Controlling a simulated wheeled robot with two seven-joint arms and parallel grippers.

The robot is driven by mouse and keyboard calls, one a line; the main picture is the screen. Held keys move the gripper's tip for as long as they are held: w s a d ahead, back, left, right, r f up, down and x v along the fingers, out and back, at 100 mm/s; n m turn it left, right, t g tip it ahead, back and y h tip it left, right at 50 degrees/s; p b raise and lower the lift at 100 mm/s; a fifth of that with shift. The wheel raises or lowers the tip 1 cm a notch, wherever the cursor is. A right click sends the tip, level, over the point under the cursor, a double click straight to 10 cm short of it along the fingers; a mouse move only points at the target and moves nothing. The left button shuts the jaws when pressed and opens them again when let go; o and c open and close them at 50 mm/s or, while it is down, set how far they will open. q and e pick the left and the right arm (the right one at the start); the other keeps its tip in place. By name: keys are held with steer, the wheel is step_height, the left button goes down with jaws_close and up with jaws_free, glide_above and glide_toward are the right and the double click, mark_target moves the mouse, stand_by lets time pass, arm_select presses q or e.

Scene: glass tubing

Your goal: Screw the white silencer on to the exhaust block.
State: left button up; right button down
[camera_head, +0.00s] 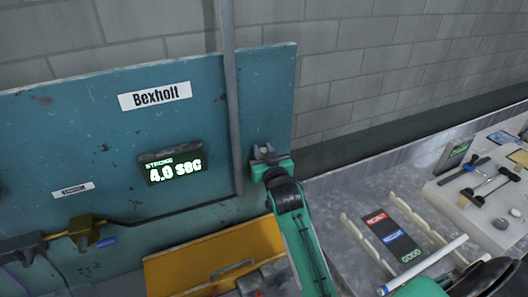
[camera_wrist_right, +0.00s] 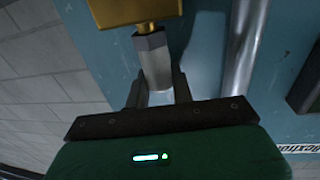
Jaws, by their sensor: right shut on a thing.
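In the right wrist view the white silencer (camera_wrist_right: 154,62) shows as a pale, faceted piece between the dark fingers of my right gripper (camera_wrist_right: 157,84). The gripper is shut on it. In the head view my right gripper (camera_head: 267,157) is at the right edge of the teal panel. There the silencer cannot be made out and the block is largely hidden. My left gripper is not in view.
The teal panel (camera_head: 110,130) carries a lit display (camera_head: 172,163) and a vertical grey pipe (camera_head: 231,100). A yellow box (camera_head: 205,258) stands below. On the grey bench are a sorting card (camera_head: 391,237), pale racks, a white rod (camera_head: 430,262) and a white fixture (camera_head: 475,205).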

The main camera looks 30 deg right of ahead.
steer(key=c, duration=1.3)
jaws_free()
steer(key=shift+a+f, duration=0.1)
steer(key=shift+f, duration=0.45)
steer(key=shift+o, duration=0.6)
steer(key=shift+w+r, duration=0.1)
steer(key=shift+r, duration=0.15)
steer(key=shift+r+y, duration=0.15)
steer(key=shift+y, duration=0.15)
steer(key=shift+d+n+y, duration=0.25)
steer(key=shift+n+y, duration=0.85)
steer(key=shift+y, duration=0.1)
steer(key=shift+a+n+y, duration=0.1)
steer(key=shift+n+y, duration=0.5)
steer(key=shift+y, duration=0.5)
steer(key=shift+n+y, duration=0.4)
steer(key=shift+y, duration=0.1)
steer(key=shift+s+d+n+y+b, duration=0.2)
steer(key=shift+n+y+b, duration=0.55)
steer(key=shift+y, duration=0.45)
steer(key=shift+s+d+r+n+g+y+b, duration=0.1)
steer(key=shift+s+r+n+g+y+b, duration=0.1)
steer(key=shift+n+g+y+b, duration=0.55)
steer(key=shift+r+t+y, duration=0.1)
steer(key=shift+t+y, duration=0.15)
steer(key=shift+t, duration=0.1)
